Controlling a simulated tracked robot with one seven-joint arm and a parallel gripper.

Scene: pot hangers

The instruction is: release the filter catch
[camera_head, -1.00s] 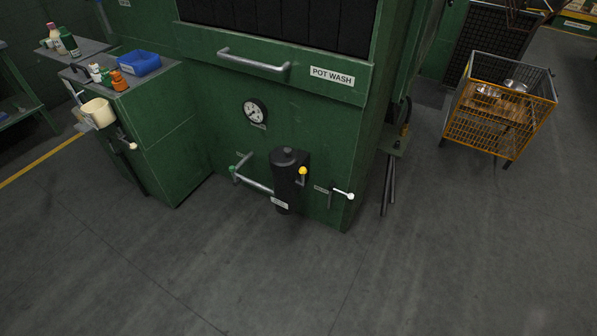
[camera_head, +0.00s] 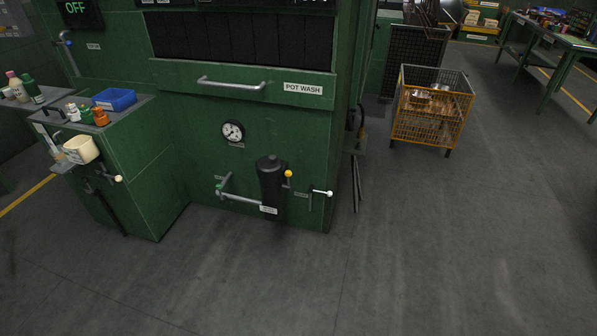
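A black cylindrical filter housing (camera_head: 271,186) stands upright low on the front of the green pot wash machine (camera_head: 180,115). A small lever with a yellow knob (camera_head: 288,174) is at its upper right; this looks like the catch, though the label is too small to read. A pipe (camera_head: 240,199) with a green-ended part runs into the housing from the left. A separate lever with a white knob (camera_head: 329,193) is to the right, beside a small label. My gripper is not in view.
A side bench (camera_head: 122,118) with bottles, a blue tray (camera_head: 114,99) and a cream tub (camera_head: 81,149) stands at the left. An orange wire cage (camera_head: 431,122) with metal pots stands at the right. The floor in front is clear.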

